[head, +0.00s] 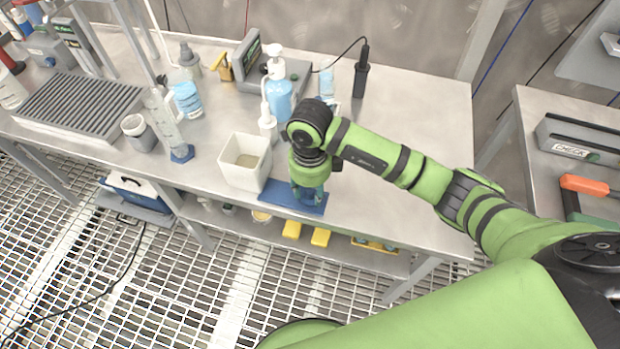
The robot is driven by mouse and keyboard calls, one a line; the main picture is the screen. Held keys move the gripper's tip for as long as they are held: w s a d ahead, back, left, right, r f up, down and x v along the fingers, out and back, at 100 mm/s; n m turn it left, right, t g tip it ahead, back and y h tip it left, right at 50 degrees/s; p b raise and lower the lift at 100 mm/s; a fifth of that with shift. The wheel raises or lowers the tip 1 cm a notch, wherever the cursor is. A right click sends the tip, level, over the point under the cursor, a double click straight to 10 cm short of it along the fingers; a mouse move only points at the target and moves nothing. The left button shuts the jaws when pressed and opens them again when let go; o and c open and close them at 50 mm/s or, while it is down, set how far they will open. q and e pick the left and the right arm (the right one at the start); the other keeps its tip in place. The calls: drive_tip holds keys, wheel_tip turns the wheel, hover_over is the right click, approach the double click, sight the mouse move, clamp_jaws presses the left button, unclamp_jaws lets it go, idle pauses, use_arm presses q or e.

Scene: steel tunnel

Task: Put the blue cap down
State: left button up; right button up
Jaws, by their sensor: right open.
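My right gripper (308,196) points straight down over a blue mat (280,195) at the front edge of the steel bench. Its fingers are open, low over the right end of the mat. Something blue shows between and around the fingers, but it blends with the mat. I cannot clearly make out the blue cap or tell whether it touches the mat. My left gripper is not in view.
A white square bin (244,163) stands just left of the gripper. Behind it are a pump bottle (278,98) and a scale (295,74). A black upright device (361,78) stands farther back. The bench's right part (420,110) is clear.

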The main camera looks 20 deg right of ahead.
sight(310, 190)
drive_tip(key=shift+w+r+b, duration=0.1)
drive_tip(key=shift+r+b, duration=0.2)
drive_tip(key=shift+r, duration=0.25)
wheel_tip(310, 190, up, 11)
drive_tip(key=b, duration=0.1)
